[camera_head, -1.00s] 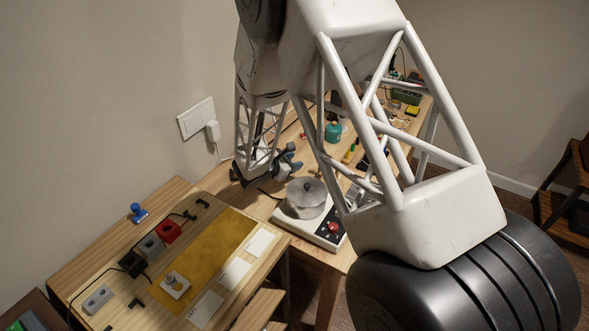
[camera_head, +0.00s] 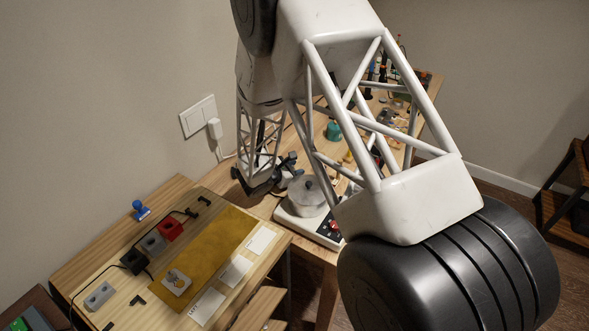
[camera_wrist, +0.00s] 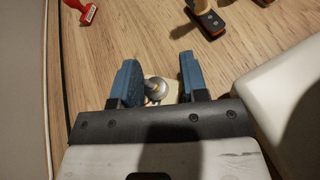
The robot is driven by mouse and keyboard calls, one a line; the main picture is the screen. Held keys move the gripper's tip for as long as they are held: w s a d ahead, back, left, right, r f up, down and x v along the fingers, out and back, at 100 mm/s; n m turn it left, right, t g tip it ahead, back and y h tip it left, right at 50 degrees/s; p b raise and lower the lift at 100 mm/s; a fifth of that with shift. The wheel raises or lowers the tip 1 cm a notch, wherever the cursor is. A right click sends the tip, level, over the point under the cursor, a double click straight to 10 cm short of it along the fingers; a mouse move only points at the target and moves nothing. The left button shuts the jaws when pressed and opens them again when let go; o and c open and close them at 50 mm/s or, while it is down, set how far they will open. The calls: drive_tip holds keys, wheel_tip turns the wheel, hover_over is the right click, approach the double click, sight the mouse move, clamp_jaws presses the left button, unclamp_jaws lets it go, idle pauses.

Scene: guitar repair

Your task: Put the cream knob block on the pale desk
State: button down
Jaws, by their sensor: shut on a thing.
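In the wrist view, the cream knob block (camera_wrist: 168,97) with its round grey metal knob sits between the two blue fingers of my gripper (camera_wrist: 160,84). The gripper is shut on it. Wood shows beyond the fingers; I cannot tell whether the block is clear of it. In the head view, my gripper (camera_head: 290,162) is small and dark over the back wooden bench (camera_head: 262,205), and the held block cannot be made out there. The pale desk (camera_head: 75,252) stands at the front left.
On the desk are an ochre mat (camera_head: 215,247), a pale block with a small knob (camera_head: 176,282), white cards (camera_head: 236,271), several socket-like blocks with cables and a blue stamp (camera_head: 140,210). A white device with a round metal pot (camera_head: 307,196) stands beside my gripper.

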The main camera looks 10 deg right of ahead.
drive_tip(key=c, duration=0.6)
unclamp_jaws()
drive_tip(key=shift+a, duration=0.15)
drive_tip(key=shift+v, duration=0.95)
drive_tip(key=v, duration=0.3)
drive_tip(key=shift+r, duration=3.5)
